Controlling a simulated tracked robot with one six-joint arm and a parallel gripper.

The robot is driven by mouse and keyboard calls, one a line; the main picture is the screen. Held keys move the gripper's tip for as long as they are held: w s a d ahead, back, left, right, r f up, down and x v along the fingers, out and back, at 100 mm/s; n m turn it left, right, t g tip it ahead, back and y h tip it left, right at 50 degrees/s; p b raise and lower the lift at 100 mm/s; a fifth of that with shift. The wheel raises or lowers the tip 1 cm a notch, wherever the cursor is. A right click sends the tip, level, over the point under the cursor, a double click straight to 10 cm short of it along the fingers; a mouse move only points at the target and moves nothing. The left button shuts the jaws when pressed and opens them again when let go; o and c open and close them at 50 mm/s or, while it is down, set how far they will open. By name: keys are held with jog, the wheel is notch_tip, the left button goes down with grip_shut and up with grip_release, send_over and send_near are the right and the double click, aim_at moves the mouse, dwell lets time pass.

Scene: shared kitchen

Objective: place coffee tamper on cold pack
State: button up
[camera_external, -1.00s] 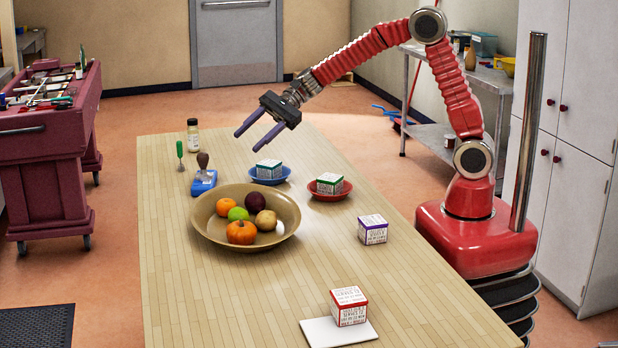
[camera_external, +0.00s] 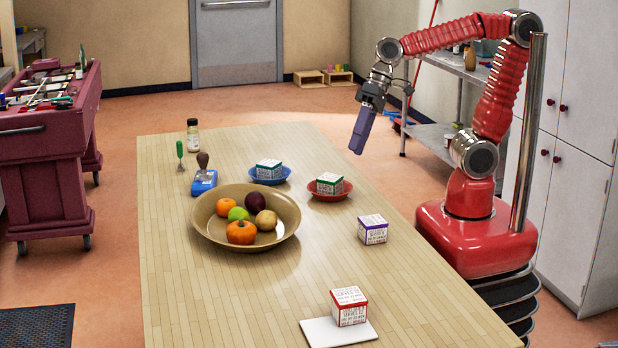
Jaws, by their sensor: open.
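The coffee tamper (camera_external: 203,160), with a dark rounded handle, stands upright on the blue cold pack (camera_external: 205,187). The pack lies at the far left of the wooden table, behind the fruit bowl. The tamper's lower part is small in view, but it appears to rest on the pack. My gripper (camera_external: 357,150) is open and empty, pointing down in the air well to the right of the tamper. I see it nearly edge-on, so its fingers overlap.
A brown bowl (camera_external: 245,189) of fruit stands in front of the pack. A green-handled tool (camera_external: 180,150) and a jar (camera_external: 193,135) are close by. Boxes sit on a blue saucer (camera_external: 284,178), a red saucer (camera_external: 330,198) and a white slab (camera_external: 362,333); a purple-edged box (camera_external: 372,229) stands alone.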

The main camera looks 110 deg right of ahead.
jog(key=s+d+f+n+h, duration=0.1)
jog(key=s+n+h, duration=0.2)
jog(key=s+n, duration=0.4)
jog(key=s, duration=0.2)
jog(key=shift+s+d+t, duration=0.25)
jog(key=shift+s+t, duration=0.05)
jog(key=shift+s, duration=0.1)
dwell(0.7)
